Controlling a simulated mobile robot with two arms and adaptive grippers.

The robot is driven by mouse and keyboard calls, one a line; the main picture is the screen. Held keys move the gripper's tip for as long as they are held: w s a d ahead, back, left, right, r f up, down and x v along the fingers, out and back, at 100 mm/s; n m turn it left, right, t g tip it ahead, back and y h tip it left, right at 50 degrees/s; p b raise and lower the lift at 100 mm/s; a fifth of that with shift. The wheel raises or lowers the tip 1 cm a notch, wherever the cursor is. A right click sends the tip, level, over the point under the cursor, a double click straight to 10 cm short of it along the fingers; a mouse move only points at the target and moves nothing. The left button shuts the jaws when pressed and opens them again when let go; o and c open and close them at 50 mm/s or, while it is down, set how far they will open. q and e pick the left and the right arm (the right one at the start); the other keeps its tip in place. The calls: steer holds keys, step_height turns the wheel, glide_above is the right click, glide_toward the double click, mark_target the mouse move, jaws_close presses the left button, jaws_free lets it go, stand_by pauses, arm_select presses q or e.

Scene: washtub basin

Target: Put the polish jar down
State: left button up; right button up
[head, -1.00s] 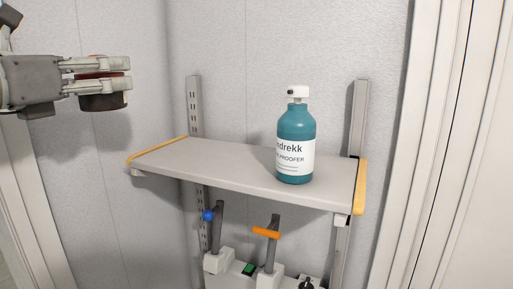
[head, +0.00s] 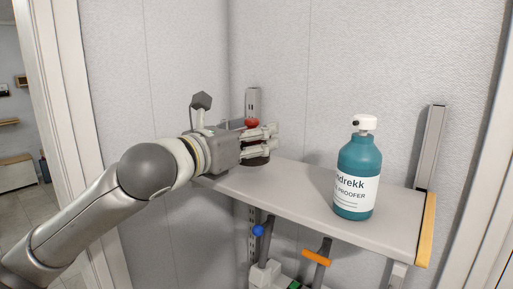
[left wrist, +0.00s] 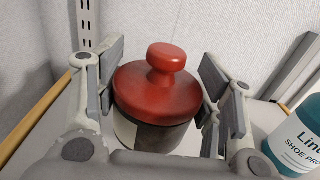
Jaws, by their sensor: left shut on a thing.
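The polish jar has a red lid with a round knob and a paler body with a dark patch. In the head view, its red knob (head: 252,123) shows above my left gripper (head: 272,142) and its dark base shows below the fingers. My left gripper is shut on the jar, at the left part of the grey shelf (head: 290,195). In the left wrist view the jar (left wrist: 157,92) stands upright between the two fingers (left wrist: 160,100). The base is at or just above the shelf; I cannot tell whether it touches. My right gripper is not in view.
A teal shoe-proofer bottle (head: 357,175) with a white cap stands at the shelf's right end; it also shows in the left wrist view (left wrist: 295,140). The shelf between bottle and jar is clear. Below are a blue knob (head: 258,231) and an orange handle (head: 316,256). Walls stand close behind.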

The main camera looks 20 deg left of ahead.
arm_select(q)
steer(key=shift+d+f, duration=0.3)
steer(key=shift+f, duration=0.1)
steer(key=shift+w+f+p, duration=0.15)
steer(key=shift+f+p, duration=0.55)
steer(key=shift+f, duration=0.75)
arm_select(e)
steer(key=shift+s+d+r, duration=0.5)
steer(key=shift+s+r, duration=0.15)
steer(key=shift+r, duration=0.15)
arm_select(q)
steer(key=shift+f, duration=0.15)
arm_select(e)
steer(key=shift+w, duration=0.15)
arm_select(q)
steer(key=o, duration=1.6)
steer(key=shift+o, duration=0.2)
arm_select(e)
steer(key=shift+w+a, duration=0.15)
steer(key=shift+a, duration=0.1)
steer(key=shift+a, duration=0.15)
